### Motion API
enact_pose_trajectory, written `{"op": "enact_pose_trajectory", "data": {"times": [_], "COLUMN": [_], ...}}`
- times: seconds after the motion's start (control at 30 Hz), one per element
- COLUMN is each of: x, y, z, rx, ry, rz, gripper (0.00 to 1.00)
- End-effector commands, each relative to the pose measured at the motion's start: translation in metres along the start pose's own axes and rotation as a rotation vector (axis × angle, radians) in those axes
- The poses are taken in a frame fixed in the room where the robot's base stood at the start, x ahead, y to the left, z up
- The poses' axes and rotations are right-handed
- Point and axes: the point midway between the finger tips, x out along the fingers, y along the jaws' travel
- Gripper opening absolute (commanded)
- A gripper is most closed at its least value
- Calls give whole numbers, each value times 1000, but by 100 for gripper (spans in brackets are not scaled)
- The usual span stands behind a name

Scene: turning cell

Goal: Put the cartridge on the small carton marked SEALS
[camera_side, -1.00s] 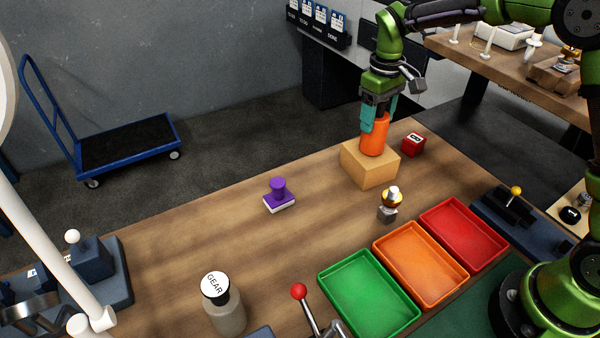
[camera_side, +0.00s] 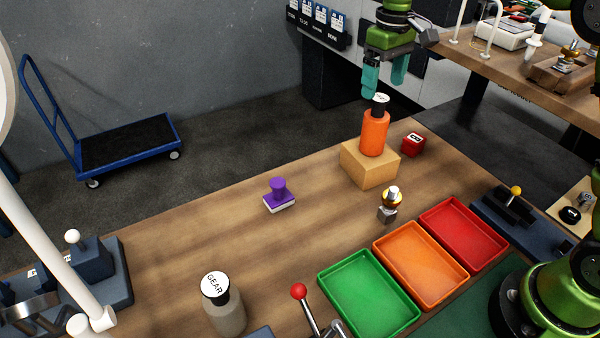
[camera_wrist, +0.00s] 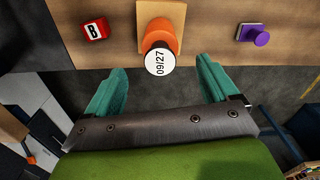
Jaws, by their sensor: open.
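The orange cartridge (camera_side: 374,134) stands upright on top of the small tan carton (camera_side: 369,168). Its white cap reads 09/27 in the wrist view (camera_wrist: 160,60). The carton's SEALS marking does not show in these views. My gripper (camera_side: 384,90) is open and empty above the cartridge, its teal fingers clear of it. In the wrist view the fingers (camera_wrist: 161,88) are spread wide, with the cartridge beyond their tips.
A red block (camera_side: 413,145) sits just right of the carton. A purple stamp (camera_side: 279,194) lies to the left. A small brass-and-white piece (camera_side: 390,202) and green (camera_side: 368,295), orange (camera_side: 421,264) and red (camera_side: 464,233) trays are in front.

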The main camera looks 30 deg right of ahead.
Motion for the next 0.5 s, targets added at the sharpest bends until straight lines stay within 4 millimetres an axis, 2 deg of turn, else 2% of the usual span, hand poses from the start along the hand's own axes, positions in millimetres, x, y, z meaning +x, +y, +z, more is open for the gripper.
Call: {"op": "enact_pose_trajectory", "data": {"times": [0.1,0.33,0.43,0.5], "x": [-19,-40,-52,-62], "y": [0,-1,-5,-10], "z": [-1,7,25,46], "rx": [1,8,33,63], "ry": [2,17,63,116], "rz": [1,-1,-7,-17], "gripper": [87,87,87,87]}}
